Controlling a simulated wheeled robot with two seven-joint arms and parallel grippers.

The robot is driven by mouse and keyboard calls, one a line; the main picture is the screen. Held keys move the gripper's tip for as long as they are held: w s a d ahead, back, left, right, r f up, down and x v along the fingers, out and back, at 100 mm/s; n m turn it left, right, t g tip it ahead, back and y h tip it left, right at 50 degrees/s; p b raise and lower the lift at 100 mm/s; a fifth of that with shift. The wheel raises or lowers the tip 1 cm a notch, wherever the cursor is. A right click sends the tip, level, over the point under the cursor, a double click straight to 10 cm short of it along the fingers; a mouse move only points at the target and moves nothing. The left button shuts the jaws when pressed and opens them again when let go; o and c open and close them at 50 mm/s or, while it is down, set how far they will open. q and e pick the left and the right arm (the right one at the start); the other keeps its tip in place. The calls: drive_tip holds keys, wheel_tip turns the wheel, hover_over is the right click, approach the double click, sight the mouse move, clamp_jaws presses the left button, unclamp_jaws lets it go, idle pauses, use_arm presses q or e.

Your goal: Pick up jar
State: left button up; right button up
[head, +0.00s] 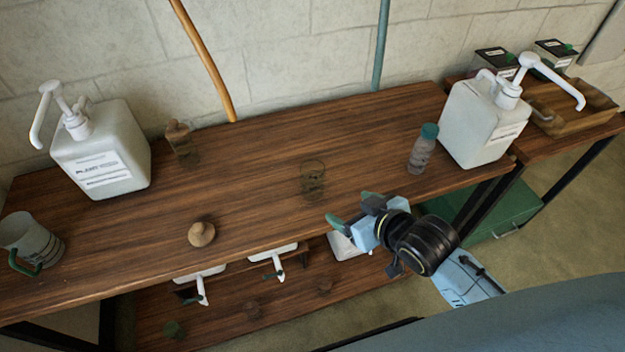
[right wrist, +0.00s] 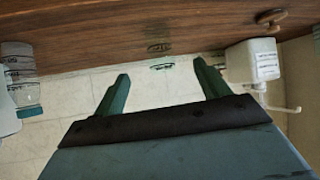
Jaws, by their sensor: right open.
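A small clear glass jar (head: 313,180) stands on the wooden table near its middle. It is see-through and faint; in the right wrist view the jar (right wrist: 158,47) shows beyond and between the fingertips. A round wooden stopper (head: 201,233) lies on the table's front left part. My right gripper (head: 352,210) is open and empty over the table's front edge, to the right of the jar and apart from it. Its two green fingers (right wrist: 160,72) are spread wide in the right wrist view. My left gripper is not in view.
A white pump bucket (head: 105,150) stands at left, another (head: 485,125) at right. A teal-capped bottle (head: 422,150) stands right of the jar. A corked jar (head: 182,145) is at the back, a mug (head: 30,240) at far left. The tabletop (head: 260,160) around the jar is clear.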

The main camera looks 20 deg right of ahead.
drive_tip(key=w+r+t+y, duration=0.1)
drive_tip(key=w+r+t, duration=0.1)
drive_tip(key=w, duration=0.2)
drive_tip(key=b, duration=0.1)
approach(306, 163)
drive_tip(key=w, duration=0.1)
drive_tip(key=shift+n, duration=0.3)
drive_tip(key=shift+f+b+x, duration=0.2)
drive_tip(key=shift+b+x, duration=0.15)
drive_tip(key=shift+x, duration=1.3)
drive_tip(key=shift+f+b+x, duration=0.2)
drive_tip(key=shift+b+x, duration=0.1)
drive_tip(key=shift+x, duration=1.3)
drive_tip(key=shift+s, duration=0.2)
drive_tip(key=shift+c, duration=0.3)
drive_tip(key=shift+r, duration=0.1)
drive_tip(key=c, duration=1.6)
